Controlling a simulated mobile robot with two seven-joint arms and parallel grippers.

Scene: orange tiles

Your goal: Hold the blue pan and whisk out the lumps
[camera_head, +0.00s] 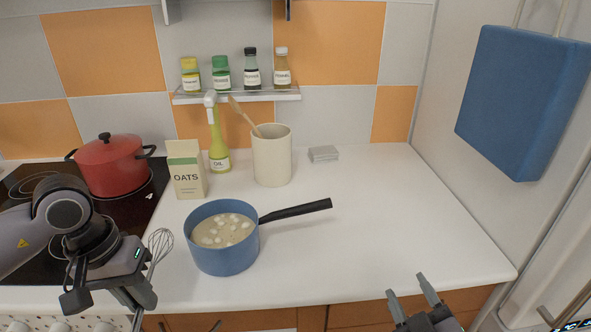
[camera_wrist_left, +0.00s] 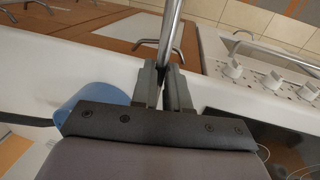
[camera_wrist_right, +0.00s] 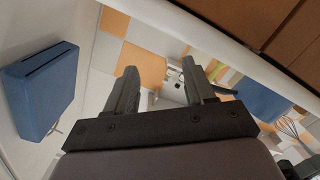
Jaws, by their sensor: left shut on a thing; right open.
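The blue pan (camera_head: 226,262) stands on the white counter, its black handle (camera_head: 297,211) pointing right. It holds a pale liquid with several white lumps (camera_head: 222,231). My left gripper (camera_head: 146,304) is left of the pan, shut on the whisk (camera_head: 160,244), whose wire head points up beside the pan, outside it. In the left wrist view the whisk's metal handle (camera_wrist_left: 172,38) runs between the fingers, and part of the pan (camera_wrist_left: 92,98) shows. My right gripper (camera_head: 412,296) is open and empty at the counter's front edge, right of and apart from the pan handle.
A red pot (camera_head: 112,168) sits on the black hob (camera_head: 140,207). An oats box (camera_head: 187,170), oil bottle (camera_head: 218,150) and cream crock (camera_head: 272,160) stand behind the pan. A blue board (camera_head: 522,100) hangs at right.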

